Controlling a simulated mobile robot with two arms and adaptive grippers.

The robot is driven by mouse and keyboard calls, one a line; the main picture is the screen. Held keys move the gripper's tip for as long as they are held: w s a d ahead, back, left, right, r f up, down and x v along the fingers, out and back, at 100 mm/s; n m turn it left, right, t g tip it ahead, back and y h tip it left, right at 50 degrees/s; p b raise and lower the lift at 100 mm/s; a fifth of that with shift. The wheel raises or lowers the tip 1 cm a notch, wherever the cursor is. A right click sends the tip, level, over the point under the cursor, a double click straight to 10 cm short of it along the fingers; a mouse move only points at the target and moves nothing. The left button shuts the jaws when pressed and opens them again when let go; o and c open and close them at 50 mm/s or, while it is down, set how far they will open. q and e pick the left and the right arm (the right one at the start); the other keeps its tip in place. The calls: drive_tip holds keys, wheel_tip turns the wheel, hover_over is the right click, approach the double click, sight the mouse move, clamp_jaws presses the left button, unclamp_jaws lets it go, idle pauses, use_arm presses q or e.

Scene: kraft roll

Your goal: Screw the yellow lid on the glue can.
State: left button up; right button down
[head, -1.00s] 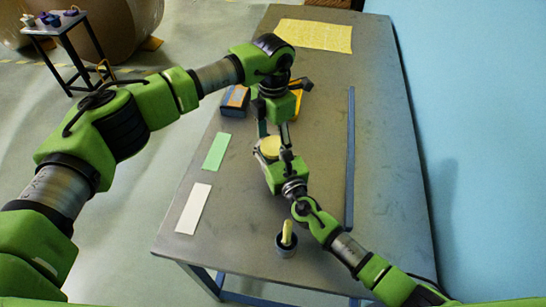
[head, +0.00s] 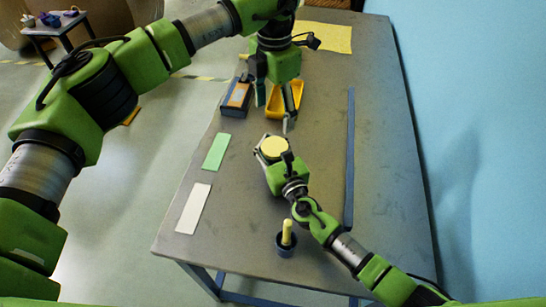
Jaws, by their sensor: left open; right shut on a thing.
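The glue can (head: 259,155) is in my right gripper (head: 270,154), whose jaws are shut on it low over the middle of the table. The can is mostly hidden by the gripper. The round, pale yellow lid (head: 273,147) lies on top of the can and looks level. How tightly it sits cannot be told from here. My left gripper (head: 275,110) is open and empty, above and beyond the lid, with its fingers pointing down and clear of it.
A yellow bin (head: 286,99) and a dark box with an orange top (head: 237,97) stand beyond. A dark pot with a yellow stick (head: 286,243) stands near the front edge. Green (head: 216,152) and white (head: 193,208) cards lie left; a blue strip (head: 350,160) lies right.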

sight(277, 158)
drive_tip(key=shift+a, duration=0.1)
idle(0.3)
drive_tip(key=c, duration=1.1)
unclamp_jaws()
drive_tip(key=shift+w+r, duration=0.1)
drive_tip(key=v, duration=0.7)
drive_tip(key=shift+s, duration=0.25)
